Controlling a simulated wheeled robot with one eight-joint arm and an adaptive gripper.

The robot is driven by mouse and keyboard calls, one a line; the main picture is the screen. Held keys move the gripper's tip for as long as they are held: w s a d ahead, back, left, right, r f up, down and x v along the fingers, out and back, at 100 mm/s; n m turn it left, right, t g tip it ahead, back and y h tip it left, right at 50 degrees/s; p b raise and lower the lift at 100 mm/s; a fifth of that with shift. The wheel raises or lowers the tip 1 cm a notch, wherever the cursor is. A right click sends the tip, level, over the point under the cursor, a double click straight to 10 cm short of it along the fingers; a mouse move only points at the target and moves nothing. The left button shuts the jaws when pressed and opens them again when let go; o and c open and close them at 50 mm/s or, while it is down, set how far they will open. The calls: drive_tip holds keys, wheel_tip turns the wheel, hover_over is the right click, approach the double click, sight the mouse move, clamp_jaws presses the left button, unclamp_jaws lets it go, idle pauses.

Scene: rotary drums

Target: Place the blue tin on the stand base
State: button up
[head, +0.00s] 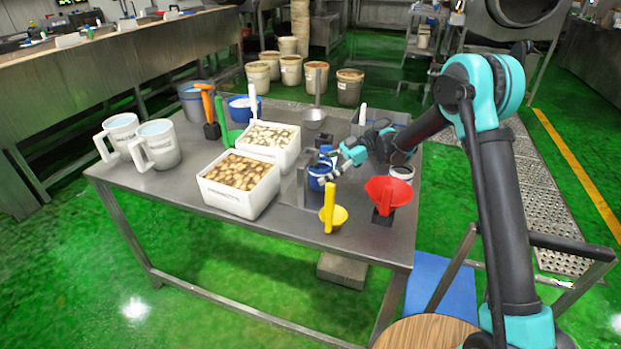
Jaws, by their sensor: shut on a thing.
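The blue tin (319,178) is on the right half of the metal table, at the end of my gripper. My gripper (338,164) reaches in from the right and is shut on the tin, its fingers partly covering it. I cannot tell whether the tin touches the table or is held above it. A grey upright metal piece (302,184) stands just left of the tin and may be the stand; its base is hard to make out.
A white crate (237,202) is left of the tin. A yellow scoop (333,214) and a red funnel (389,191) on a black block are in front. A white-and-dark can (401,173) stands right of my gripper. Bare table (150,189) shows at the front left.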

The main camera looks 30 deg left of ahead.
sight(311, 186)
drive_tip(key=x, duration=0.3)
drive_tip(key=shift+s+a, duration=0.15)
drive_tip(key=shift+s, duration=0.1)
drive_tip(key=shift+f, duration=0.15)
drive_tip(key=o, duration=1.4)
drive_tip(key=shift+c, duration=0.2)
drive_tip(key=v, duration=1.2)
